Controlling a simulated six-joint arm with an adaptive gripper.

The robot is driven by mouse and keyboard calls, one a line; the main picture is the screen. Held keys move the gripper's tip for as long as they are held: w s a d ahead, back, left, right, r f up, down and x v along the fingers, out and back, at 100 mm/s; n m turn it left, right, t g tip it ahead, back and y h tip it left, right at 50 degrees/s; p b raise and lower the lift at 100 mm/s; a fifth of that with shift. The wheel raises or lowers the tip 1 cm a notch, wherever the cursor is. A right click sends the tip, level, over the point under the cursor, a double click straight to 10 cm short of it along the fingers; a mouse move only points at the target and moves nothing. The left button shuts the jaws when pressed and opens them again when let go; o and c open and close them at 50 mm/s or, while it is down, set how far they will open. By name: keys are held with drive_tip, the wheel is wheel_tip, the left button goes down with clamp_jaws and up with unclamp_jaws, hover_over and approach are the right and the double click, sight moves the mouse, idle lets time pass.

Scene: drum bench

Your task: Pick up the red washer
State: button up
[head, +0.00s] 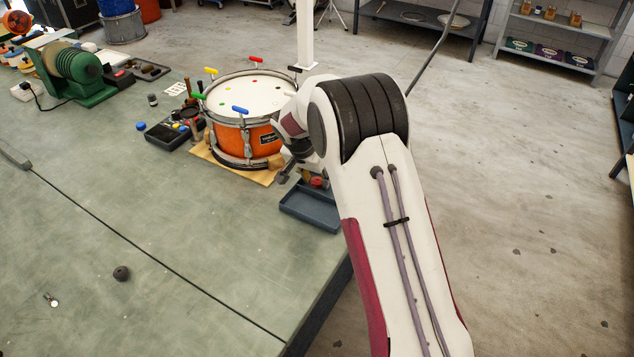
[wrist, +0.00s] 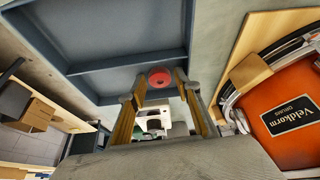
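The red washer (wrist: 160,77) is a small red ring with a dark centre hole. In the wrist view it shows between the two fingertips of my gripper (wrist: 160,84), against the edge of the dark blue-grey tray (wrist: 88,72). My fingers stand apart, one on each side of it; I cannot tell whether they touch it. In the head view the washer (head: 318,182) shows as a red spot over the far edge of the tray (head: 310,208), right of the drum. My arm hides most of the gripper there.
The orange drum (head: 242,140) stands on a wooden board close left of the tray, and beside my gripper in the wrist view (wrist: 285,110). A dark parts tray (head: 172,132) lies left of the drum. The bench's front area is mostly clear, with a dark knob (head: 121,273).

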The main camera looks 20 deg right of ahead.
sight(315, 182)
idle(0.3)
drive_tip(key=c, duration=0.4)
drive_tip(key=shift+c, duration=0.2)
drive_tip(key=shift+r, duration=0.1)
wheel_tip(315, 182, up, 10)
idle(0.6)
